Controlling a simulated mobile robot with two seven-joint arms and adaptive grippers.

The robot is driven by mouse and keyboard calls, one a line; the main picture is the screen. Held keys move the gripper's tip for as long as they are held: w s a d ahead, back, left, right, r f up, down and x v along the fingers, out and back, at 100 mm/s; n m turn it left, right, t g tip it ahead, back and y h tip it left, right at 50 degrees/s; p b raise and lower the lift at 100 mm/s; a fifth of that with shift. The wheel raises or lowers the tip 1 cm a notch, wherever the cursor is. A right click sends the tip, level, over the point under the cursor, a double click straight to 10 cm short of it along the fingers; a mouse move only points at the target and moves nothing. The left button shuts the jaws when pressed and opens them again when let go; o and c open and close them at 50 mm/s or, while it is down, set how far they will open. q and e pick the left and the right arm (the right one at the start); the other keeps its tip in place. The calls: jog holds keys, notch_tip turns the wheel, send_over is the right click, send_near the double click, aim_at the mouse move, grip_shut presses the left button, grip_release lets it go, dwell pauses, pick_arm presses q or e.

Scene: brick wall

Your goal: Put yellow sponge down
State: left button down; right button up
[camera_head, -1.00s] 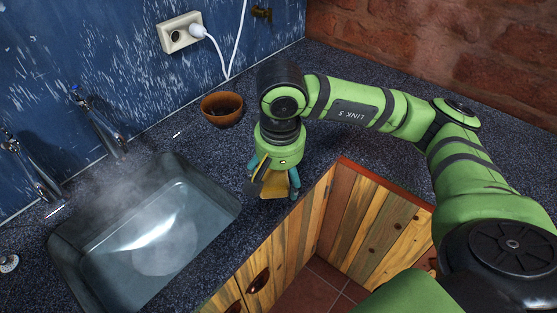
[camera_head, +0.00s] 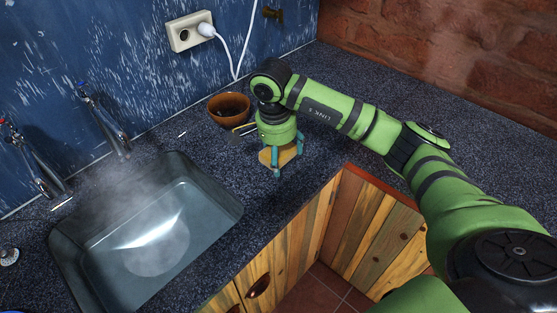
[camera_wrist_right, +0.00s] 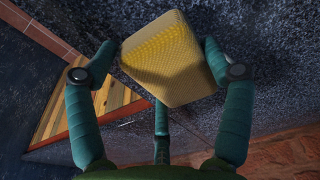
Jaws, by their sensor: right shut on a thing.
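The yellow sponge (camera_wrist_right: 168,60) is a textured block between the teal fingers of my right gripper (camera_wrist_right: 158,65) in the right wrist view. The gripper is shut on it, with a finger on its left and right sides and a third finger below in the picture. In the head view my right gripper (camera_head: 287,158) points down over the dark speckled countertop (camera_head: 310,190), right of the sink. The sponge (camera_head: 268,156) shows partly between its fingers, close to the counter; I cannot tell whether it touches. My left gripper is not in view.
A brown bowl (camera_head: 230,106) stands just behind the gripper. A steaming sink (camera_head: 228,212) with water lies to the left, with taps (camera_head: 105,120) behind it. A wooden cabinet front (camera_head: 300,245) drops below the counter edge. The counter to the back right is clear.

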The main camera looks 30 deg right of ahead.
jog(key=shift+w+a+f, duration=0.1)
jog(key=shift+w+f, duration=0.1)
jog(key=shift+w, duration=0.1)
jog(key=shift+f, duration=0.3)
notch_tip(320, 180, down, 3)
jog(key=shift+f+p, duration=0.1)
jog(key=shift+p, duration=0.65)
jog(key=shift+f, duration=0.2)
jog(key=shift+f+b, duration=0.2)
jog(key=shift+b, duration=0.1)
jog(key=o, duration=0.9)
jog(key=shift+r, duration=0.1)
